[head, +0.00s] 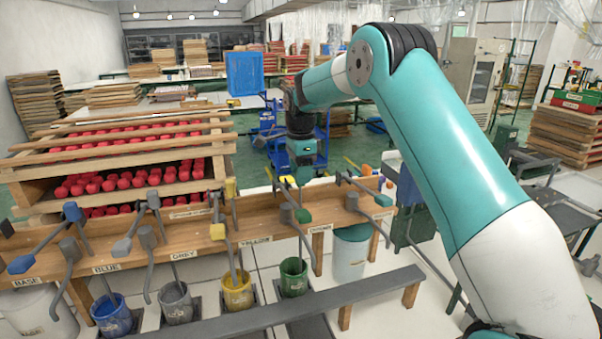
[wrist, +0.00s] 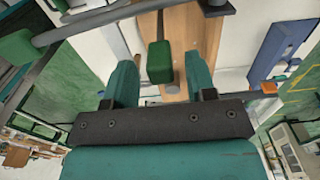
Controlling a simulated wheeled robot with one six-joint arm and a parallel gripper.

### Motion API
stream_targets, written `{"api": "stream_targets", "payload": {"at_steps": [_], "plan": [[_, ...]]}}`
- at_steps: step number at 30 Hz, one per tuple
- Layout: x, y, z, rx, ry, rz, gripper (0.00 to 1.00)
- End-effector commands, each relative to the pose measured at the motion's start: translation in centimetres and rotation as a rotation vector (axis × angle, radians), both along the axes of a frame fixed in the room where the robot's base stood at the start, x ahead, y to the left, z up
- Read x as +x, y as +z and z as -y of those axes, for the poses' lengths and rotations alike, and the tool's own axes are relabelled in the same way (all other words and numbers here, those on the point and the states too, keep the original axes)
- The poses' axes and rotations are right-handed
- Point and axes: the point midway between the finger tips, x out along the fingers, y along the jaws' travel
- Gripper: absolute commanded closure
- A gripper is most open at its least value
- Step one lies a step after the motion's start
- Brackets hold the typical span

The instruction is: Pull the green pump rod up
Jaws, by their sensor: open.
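The green pump's rod carries a green block (head: 303,215) at the wooden bench, above a green bucket (head: 293,279). A second green block (head: 383,200) sits on a lever to its right. My gripper (head: 303,176) is over the bench, above and close to the first block. In the wrist view my gripper (wrist: 160,80) is open, its two teal fingers apart. A green block (wrist: 159,62) shows between the fingers, with a gap on both sides. I cannot tell how deep it lies. Another green block (wrist: 15,47) on a grey bar is at the left.
The wooden bench (head: 135,254) carries similar pumps with blue, grey and yellow parts. Blue (head: 112,316), grey (head: 176,302) and yellow (head: 238,291) buckets stand below. A rack of red items (head: 130,182) is behind. A grey rail (head: 290,311) runs in front.

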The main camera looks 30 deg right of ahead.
Motion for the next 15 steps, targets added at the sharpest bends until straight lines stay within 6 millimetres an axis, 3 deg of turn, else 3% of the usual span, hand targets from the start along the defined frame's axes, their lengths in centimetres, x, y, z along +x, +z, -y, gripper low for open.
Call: {"api": "stream_targets", "payload": {"at_steps": [6,15], "plan": [[0.0,-1.8,0.0,0.000,0.001,-0.001,0.49],[0.0,-2.1,0.0,0.000,0.001,0.001,0.49]]}}
